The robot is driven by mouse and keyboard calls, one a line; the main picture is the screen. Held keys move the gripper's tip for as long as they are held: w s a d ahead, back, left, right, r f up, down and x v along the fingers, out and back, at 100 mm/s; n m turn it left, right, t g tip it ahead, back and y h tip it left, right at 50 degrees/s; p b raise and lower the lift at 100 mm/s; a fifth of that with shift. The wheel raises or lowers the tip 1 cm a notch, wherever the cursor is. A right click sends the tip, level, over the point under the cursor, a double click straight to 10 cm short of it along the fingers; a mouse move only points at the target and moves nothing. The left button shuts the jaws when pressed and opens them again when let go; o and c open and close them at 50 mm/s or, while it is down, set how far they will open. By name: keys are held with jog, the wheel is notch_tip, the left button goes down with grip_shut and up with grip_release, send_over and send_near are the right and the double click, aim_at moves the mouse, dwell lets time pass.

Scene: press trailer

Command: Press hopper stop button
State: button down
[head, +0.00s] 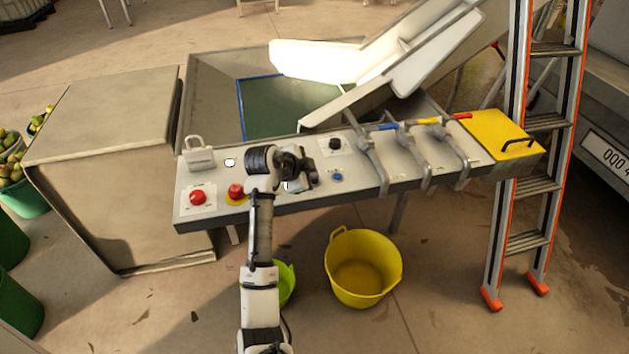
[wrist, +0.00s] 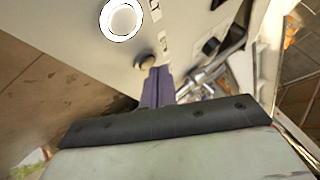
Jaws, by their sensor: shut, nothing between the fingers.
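The control panel (head: 400,185) carries a red button (head: 197,197) on a white plate and a red button on a yellow base (head: 236,191), both left of my gripper. A blue button (head: 337,177) sits to its right. I cannot read which is the hopper stop. My gripper (head: 308,170) is over the panel's middle, shut and empty, and hides part of the panel. In the wrist view its closed fingers (wrist: 157,72) end close to a small dull round button (wrist: 145,59); I cannot tell if they touch. A white ringed disc (wrist: 121,19) lies beyond.
A black knob (head: 335,143) and several grey levers (head: 414,150) stand right of my gripper. A padlock-shaped block (head: 199,157) and a white disc (head: 229,162) are at the left. A yellow bucket (head: 363,268) stands below, and a ladder (head: 535,125) at the right.

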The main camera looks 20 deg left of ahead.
jog(key=shift+f+b, duration=0.4)
dwell(0.4)
dwell(0.4)
jog(key=shift+r+p, duration=0.45)
jog(key=shift+r, duration=0.35)
jog(key=shift+r+p, duration=1.55)
jog(key=shift+r, duration=1)
